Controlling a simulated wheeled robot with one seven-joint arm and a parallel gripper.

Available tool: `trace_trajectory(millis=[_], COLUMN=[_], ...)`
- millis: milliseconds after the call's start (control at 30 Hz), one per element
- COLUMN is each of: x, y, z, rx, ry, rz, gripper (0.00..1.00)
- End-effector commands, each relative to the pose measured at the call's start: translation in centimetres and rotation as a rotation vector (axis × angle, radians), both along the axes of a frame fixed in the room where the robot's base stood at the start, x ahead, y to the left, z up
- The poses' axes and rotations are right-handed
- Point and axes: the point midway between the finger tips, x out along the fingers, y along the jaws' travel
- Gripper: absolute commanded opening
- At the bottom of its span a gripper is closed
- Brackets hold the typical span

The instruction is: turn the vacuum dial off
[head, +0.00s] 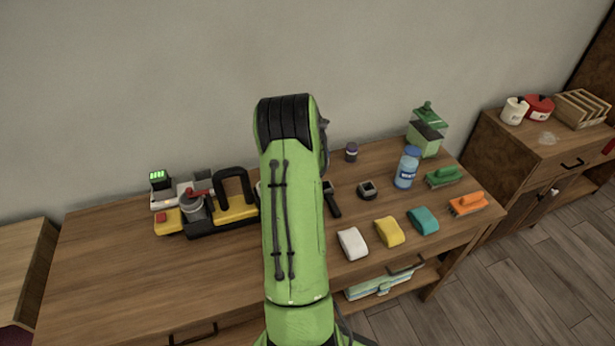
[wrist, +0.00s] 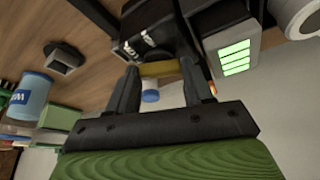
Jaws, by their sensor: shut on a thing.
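The vacuum (head: 235,213) is black and yellow with a large black handle, and stands at the back of the table; my arm hides its right end. In the head view my gripper is hidden behind my arm. In the wrist view my gripper (wrist: 160,72) has its two fingers close against a yellow part of the vacuum (wrist: 160,69), at the vacuum's dark body. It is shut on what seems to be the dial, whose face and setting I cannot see. A small blue and white round piece (wrist: 150,95) shows between the fingers, not clearly identifiable.
A charger with green bars (head: 157,186) stands left of the vacuum; it also shows in the wrist view (wrist: 236,58). A blue bottle (head: 406,168), sponges (head: 388,232), brushes (head: 442,176) and a green bin (head: 425,138) stand to the right. The table's front left is clear.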

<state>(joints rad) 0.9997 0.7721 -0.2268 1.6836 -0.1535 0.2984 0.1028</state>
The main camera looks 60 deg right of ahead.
Motion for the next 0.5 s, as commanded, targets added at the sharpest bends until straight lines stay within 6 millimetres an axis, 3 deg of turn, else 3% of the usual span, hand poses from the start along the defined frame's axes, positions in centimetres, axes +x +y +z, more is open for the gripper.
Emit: trace_trajectory(millis=[500], x=[-0.28], y=[-0.26], z=[0.02], rx=[-0.001], ry=[-0.002], rz=[0.329], gripper=[0.2])
